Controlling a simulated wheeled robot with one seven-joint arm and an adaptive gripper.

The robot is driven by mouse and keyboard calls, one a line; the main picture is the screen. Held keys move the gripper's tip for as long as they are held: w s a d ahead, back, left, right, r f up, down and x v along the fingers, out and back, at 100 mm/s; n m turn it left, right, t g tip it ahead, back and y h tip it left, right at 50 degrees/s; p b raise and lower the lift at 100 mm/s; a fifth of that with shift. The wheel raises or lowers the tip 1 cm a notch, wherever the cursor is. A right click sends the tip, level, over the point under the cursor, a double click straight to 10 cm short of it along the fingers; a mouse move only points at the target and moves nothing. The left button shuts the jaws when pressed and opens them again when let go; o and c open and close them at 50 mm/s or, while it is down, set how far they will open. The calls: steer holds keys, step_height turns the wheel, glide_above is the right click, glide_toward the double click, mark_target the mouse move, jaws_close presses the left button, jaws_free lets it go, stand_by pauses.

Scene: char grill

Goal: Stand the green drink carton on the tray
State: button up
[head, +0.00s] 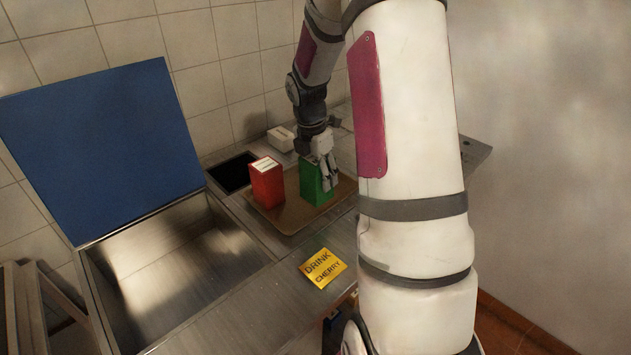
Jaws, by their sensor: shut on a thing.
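The green drink carton (311,187) is upright at the right part of the brown tray (287,218). My gripper (326,172) is over it from above, shut on its upper part. The carton's base appears to be at the tray's surface, but I cannot tell whether it touches. The gripper hides part of the carton's top and right side.
A red carton (267,184) stands on the tray's left part. A yellow card reading "DRINK CHERRY" (323,267) lies on the metal counter in front. A deep metal basin (170,275) with a raised blue lid (100,145) is at left. A dark opening (232,173) and pale box (281,139) are behind.

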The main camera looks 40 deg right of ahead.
steer(key=shift+w+d, duration=0.35)
steer(key=shift+w, duration=0.5)
steer(key=shift+s+f, duration=0.1)
steer(key=shift+f, duration=1.65)
steer(key=shift+f, duration=0.1)
steer(key=o, duration=1.4)
steer(key=shift+o, duration=0.2)
